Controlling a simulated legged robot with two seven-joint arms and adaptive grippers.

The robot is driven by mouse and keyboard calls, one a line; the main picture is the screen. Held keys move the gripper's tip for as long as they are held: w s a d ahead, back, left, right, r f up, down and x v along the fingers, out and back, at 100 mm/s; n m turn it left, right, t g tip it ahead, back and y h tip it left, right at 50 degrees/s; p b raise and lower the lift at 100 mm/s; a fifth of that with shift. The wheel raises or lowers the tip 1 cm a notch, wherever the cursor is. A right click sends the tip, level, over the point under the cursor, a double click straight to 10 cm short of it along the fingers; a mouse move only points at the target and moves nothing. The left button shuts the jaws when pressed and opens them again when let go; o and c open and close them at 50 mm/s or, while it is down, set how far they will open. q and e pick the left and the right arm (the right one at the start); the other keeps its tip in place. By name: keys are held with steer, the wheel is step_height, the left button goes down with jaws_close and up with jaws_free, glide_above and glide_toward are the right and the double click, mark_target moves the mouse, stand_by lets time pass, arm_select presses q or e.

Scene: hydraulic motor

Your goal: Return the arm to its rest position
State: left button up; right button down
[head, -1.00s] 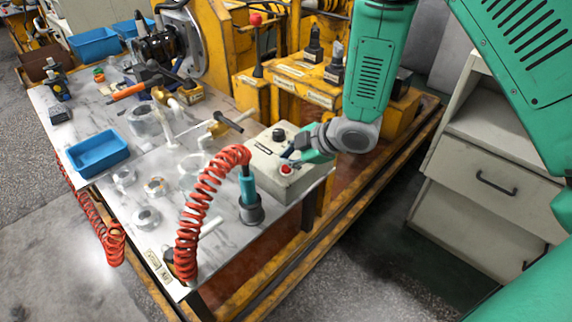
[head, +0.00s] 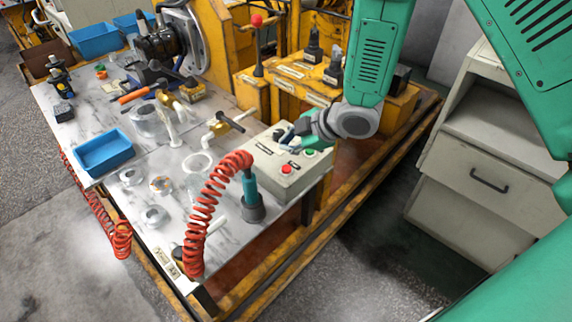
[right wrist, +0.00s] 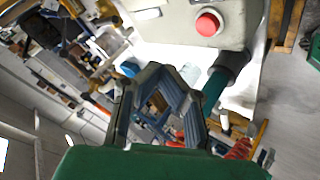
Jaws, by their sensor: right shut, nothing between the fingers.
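My right arm (head: 372,60), green with a grey wrist, comes down from the top of the head view. Its right gripper (head: 287,140) is over the back part of the beige control box (head: 262,165), shut and empty. The box carries a red button (head: 286,169), a green button (head: 309,152) and a black knob. In the right wrist view the dark fingers (right wrist: 160,78) meet at their tips, with the box (right wrist: 165,25) and its red button (right wrist: 208,24) beyond them. I cannot tell whether the fingers touch the box. My left gripper is not in view.
A red coiled hose (head: 203,205) with a teal nozzle stands by the box. The marble-like table (head: 105,120) holds a blue tray (head: 104,152), metal rings and tools. Yellow machinery (head: 300,85) stands behind; a drawer cabinet (head: 480,185) is at right.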

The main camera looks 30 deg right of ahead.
steer(key=shift+f, duration=0.1)
stand_by(0.5)
steer(key=s+f+m+g+h, duration=0.1)
steer(key=s+f+m, duration=0.4)
steer(key=s, duration=0.5)
steer(key=s+d+f+m+g+h, duration=0.1)
steer(key=s+f+m+g+h, duration=0.1)
steer(key=s+f, duration=0.5)
steer(key=s+d+f+m+g+h, duration=0.1)
steer(key=s+f+m+g, duration=0.3)
steer(key=s, duration=1)
step_height(320, 180, down, 2)
steer(key=m, duration=0.3)
steer(key=shift+s+d+m+h, duration=0.2)
steer(key=shift+s+m+h, duration=0.1)
steer(key=shift+h, duration=0.1)
steer(key=shift+w, duration=0.15)
